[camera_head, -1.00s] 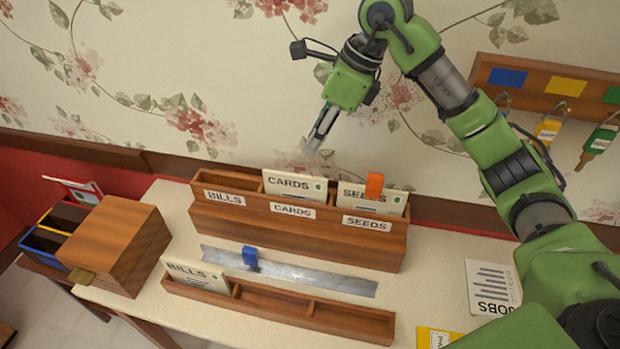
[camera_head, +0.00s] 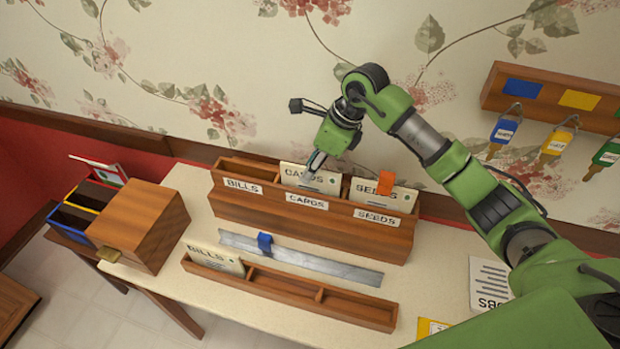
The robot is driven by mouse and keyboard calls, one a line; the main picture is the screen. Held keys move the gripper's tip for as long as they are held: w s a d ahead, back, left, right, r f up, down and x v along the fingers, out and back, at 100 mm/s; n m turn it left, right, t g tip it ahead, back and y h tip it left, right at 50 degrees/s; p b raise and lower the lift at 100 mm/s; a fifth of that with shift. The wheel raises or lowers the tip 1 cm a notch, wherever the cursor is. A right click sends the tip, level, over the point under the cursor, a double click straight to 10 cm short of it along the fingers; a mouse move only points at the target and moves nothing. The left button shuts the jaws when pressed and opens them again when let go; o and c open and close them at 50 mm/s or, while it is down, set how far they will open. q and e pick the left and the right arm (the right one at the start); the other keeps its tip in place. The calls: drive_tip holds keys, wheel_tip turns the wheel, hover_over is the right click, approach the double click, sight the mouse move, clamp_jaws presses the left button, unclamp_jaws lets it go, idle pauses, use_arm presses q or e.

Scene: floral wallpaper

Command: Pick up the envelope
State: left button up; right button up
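The cream CARDS envelope (camera_head: 326,182) stands upright in the middle slot of the wooden sorter (camera_head: 300,219). The SEEDS envelope (camera_head: 400,198), with an orange clip (camera_head: 386,183) on its top edge, stands in the right slot. The BILLS envelope (camera_head: 207,258) leans in the left part of the low front rack (camera_head: 350,310). My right gripper (camera_head: 312,168) points down at the CARDS envelope and covers part of its face. I cannot tell whether it touches the envelope or whether its fingers are open. My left gripper is not in view.
A metal strip with a blue clip (camera_head: 265,244) lies between sorter and rack. A wooden box (camera_head: 140,225) stands at the left. A JOBS sheet (camera_head: 487,285) lies at the right. Padlock-like tags (camera_head: 504,131) hang on the wall board (camera_head: 545,90). The sorter's BILLS slot looks empty.

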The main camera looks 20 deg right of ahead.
drive_tip(key=shift+w+a+f, duration=0.1)
drive_tip(key=shift+w+f, duration=0.05)
drive_tip(key=shift+f, duration=0.35)
drive_tip(key=shift+f+b, duration=0.2)
drive_tip(key=shift+b, duration=0.2)
idle(0.4)
clamp_jaws()
